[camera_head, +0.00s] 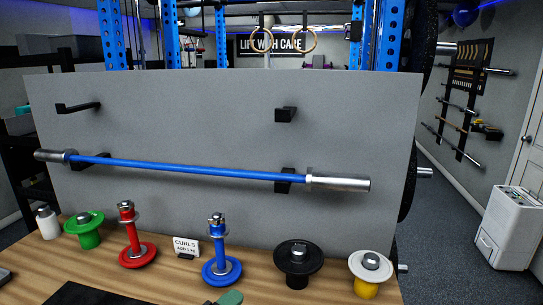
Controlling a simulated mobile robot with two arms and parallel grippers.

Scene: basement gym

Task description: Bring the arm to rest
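Neither of my grippers shows in the head view, and no arm of mine can be made out. A blue barbell (200,168) with silver ends hangs across a grey upright panel (200,110), resting on the lower pair of black hooks (284,182). The upper hooks (286,114) are empty.
On the wooden table (180,275) stand a green holder (88,238), red stand (136,256), blue stand (221,268), black disc piece (298,266), yellow-white piece (370,280), white bottle (47,224) and "CURLS" card (186,244). A dark mat (90,294) lies in front.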

